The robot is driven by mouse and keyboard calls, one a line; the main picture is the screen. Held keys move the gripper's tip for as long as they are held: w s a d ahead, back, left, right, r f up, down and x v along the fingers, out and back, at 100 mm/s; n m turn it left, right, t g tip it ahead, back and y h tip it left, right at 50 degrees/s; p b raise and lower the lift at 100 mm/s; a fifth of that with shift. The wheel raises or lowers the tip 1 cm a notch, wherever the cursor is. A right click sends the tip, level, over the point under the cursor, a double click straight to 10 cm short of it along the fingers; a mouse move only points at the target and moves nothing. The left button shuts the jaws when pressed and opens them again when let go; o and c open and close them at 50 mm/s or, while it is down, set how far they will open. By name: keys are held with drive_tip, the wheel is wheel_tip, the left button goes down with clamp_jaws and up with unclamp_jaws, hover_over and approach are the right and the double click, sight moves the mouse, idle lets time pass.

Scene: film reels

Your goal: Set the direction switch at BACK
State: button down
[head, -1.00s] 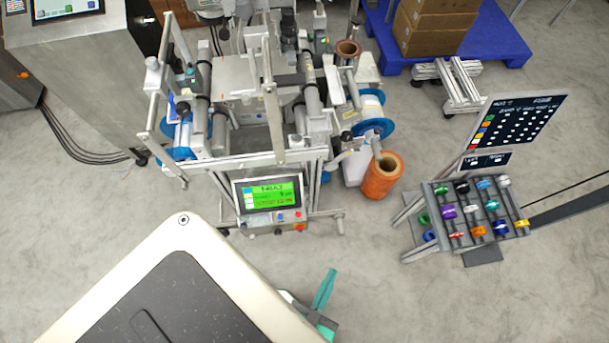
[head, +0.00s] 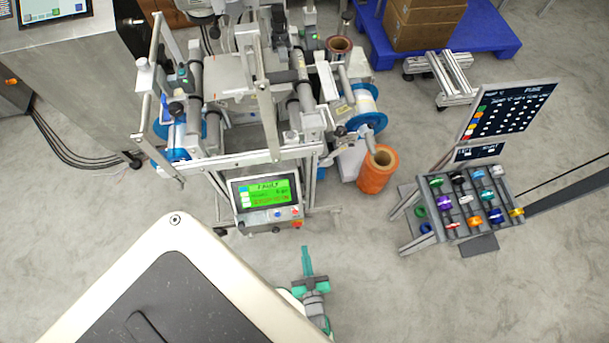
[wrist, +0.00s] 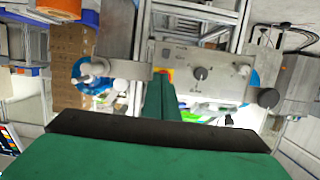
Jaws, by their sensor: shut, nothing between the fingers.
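In the wrist view my gripper (wrist: 163,82) covers part of a grey metal panel with a dark round knob (wrist: 199,73) and a red-and-yellow part (wrist: 168,72) beside the fingertips.
An orange reel (head: 378,170) stands right of the machine. A rack of coloured spools (head: 470,205) with a dark sign board (head: 507,112) is further right. A blue pallet (head: 490,40) with boxes is at the back. Floor between gripper and rack is clear.

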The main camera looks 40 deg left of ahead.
drive_tip(key=x, duration=0.8)
drive_tip(key=shift+a, duration=0.35)
